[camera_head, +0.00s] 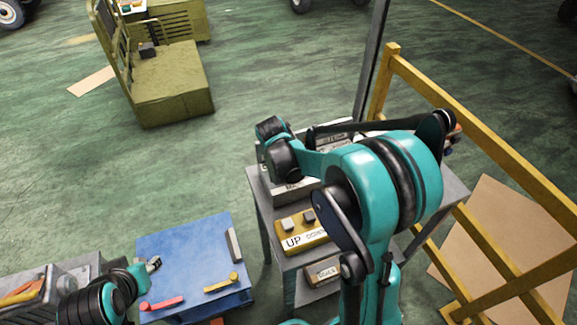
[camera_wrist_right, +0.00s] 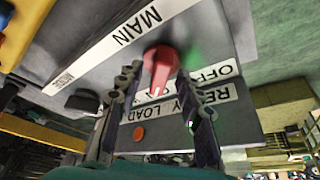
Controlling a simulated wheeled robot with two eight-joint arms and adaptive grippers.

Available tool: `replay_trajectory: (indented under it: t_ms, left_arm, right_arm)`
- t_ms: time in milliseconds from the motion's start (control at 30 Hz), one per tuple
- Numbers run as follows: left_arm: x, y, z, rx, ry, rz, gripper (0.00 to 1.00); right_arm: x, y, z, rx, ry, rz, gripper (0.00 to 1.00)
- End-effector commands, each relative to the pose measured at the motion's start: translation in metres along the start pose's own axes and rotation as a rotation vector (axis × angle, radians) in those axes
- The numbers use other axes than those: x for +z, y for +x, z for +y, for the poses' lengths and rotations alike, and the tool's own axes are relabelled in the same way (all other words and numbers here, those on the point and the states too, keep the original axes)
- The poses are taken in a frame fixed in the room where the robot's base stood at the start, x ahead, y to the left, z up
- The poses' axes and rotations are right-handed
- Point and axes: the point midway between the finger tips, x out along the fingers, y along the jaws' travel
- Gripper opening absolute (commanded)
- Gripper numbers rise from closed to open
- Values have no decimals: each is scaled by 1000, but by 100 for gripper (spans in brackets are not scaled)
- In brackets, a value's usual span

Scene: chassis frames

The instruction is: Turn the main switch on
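The main switch is a red handle (camera_wrist_right: 160,65) on a grey panel (camera_wrist_right: 215,45) in the right wrist view. A white "MAIN" label (camera_wrist_right: 130,35) is beside it, and a partly covered "OFF" label (camera_wrist_right: 215,72) is on its other side. My right gripper (camera_wrist_right: 160,78) is open, with a finger on each side of the handle and visible gaps; whether either touches is unclear. In the head view my right arm hides the switch and that gripper; part of the grey control box (camera_head: 285,188) shows. My left gripper (camera_head: 153,264) is over the blue table; its opening is unclear.
A round orange-red button (camera_wrist_right: 139,133) and a black knob (camera_wrist_right: 82,101) are near the switch. A yellow UP/DOWN box (camera_head: 298,234) stands in front of the control box. A blue table (camera_head: 185,255) holds small tools. A yellow railing (camera_head: 480,140) runs along the right.

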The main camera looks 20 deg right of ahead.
Motion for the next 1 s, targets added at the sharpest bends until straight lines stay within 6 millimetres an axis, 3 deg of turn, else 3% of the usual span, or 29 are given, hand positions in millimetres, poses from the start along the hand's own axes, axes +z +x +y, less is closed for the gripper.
replay_trajectory:
  t_ms: [267, 367, 700, 1000]
  left_arm:
    - [0, 0, 0, 0, 0, 0, 40]
    - [0, 0, 0, 0, 0, 0, 40]
    - [0, 0, 0, 0, 0, 0, 40]
    - [0, 0, 0, 0, 0, 0, 40]
  right_arm:
    - [0, -6, 0, 0, -1, 0, 36]
    - [0, -19, 0, -1, -3, 0, 36]
    - [1, -91, 0, 0, -2, 0, 36]
    - [0, -120, 0, 0, -1, 0, 36]
